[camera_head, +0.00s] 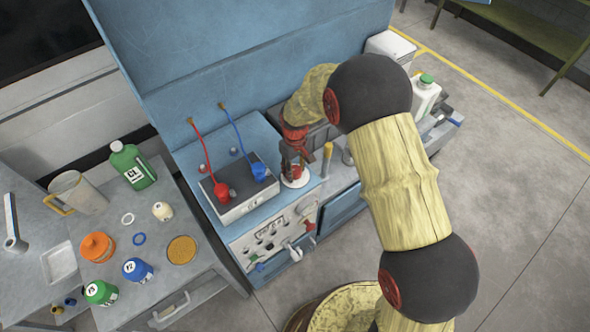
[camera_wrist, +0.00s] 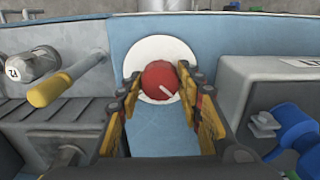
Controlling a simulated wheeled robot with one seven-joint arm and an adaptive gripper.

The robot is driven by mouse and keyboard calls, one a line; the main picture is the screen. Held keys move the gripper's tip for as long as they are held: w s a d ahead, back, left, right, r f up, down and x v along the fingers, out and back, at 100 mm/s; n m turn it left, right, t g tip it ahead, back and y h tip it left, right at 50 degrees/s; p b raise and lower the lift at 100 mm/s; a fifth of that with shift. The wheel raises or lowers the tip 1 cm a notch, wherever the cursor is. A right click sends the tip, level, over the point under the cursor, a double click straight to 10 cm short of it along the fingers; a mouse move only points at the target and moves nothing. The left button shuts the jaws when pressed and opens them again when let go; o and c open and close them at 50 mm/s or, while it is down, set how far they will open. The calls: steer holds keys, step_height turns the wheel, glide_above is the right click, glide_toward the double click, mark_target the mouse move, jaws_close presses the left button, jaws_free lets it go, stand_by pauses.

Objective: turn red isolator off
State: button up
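The red isolator is a round red knob (camera_wrist: 160,80) with a white pointer line, on a white round plate (camera_wrist: 153,50) on the blue bench. The line runs from the knob's middle toward its lower right in the wrist view. My gripper (camera_wrist: 160,92) is open, with its yellow-padded fingers on either side of the knob. I cannot tell whether the fingers touch it. In the head view my gripper (camera_head: 293,168) points down over the white plate (camera_head: 296,180), and the knob is mostly hidden there.
A grey box with red (camera_head: 221,190) and blue (camera_head: 259,172) connectors on hoses stands left of my gripper. A yellow-handled lever (camera_wrist: 50,90) is close on the other side. A side table (camera_head: 215,270) holds bottles and jars. A blue back panel (camera_head: 230,60) rises behind.

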mark_target(295, 170)
steer(key=o, duration=0.4)
steer(key=shift+r, duration=0.1)
step_height(295, 170, up, 12)
steer(key=shift+f, duration=0.1)
stand_by(0.5)
stand_by(0.5)
